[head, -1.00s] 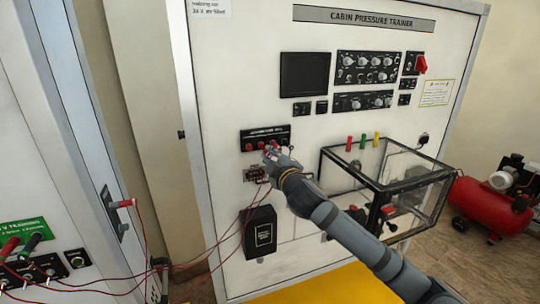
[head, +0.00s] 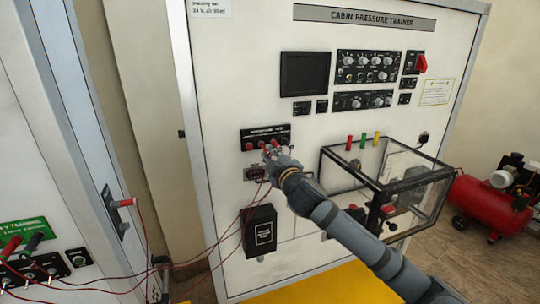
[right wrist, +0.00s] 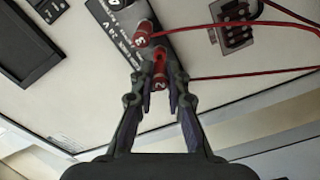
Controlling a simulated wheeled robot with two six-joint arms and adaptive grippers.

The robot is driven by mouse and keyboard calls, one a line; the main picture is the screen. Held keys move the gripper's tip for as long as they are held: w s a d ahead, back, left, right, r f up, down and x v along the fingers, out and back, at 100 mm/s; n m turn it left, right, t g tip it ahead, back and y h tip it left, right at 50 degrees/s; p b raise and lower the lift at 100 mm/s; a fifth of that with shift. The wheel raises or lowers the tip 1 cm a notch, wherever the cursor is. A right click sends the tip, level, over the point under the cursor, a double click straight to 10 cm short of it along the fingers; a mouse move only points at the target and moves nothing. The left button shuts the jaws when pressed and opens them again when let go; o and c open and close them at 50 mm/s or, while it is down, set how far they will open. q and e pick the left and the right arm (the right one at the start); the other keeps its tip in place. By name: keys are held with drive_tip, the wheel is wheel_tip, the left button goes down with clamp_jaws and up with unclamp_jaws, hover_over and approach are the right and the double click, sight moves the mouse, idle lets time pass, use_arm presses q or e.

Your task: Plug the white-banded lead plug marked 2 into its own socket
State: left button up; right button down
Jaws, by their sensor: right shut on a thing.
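The red lead plug marked 2 (right wrist: 160,75) is between the fingertips of my right gripper (right wrist: 160,88), which is shut on it. The white "2" shows on its side, but I cannot make out a band clearly. The plug's far end is close to the black socket strip (right wrist: 110,12), and I cannot tell whether it is in a socket. A red plug marked 3 (right wrist: 142,34) stands at the strip beside it. In the head view my right gripper (head: 271,155) is just below the socket strip (head: 252,136) and hides part of it. My left gripper is not in view.
A lead block (head: 253,175) with red leads sits below the strip. A black box (head: 260,230) is lower on the panel. A clear-sided case (head: 395,190) juts out to the right of my right gripper. Red leads (head: 190,265) hang across to the left panel.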

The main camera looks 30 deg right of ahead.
drive_tip(key=shift+p+x, duration=0.7)
drive_tip(key=shift+x, duration=0.45)
idle(0.5)
drive_tip(key=shift+w+d+r, duration=0.1)
drive_tip(key=shift+w, duration=0.05)
drive_tip(key=c, duration=1.3)
unclamp_jaws()
drive_tip(key=shift+w, duration=0.1)
drive_tip(key=shift+o, duration=0.2)
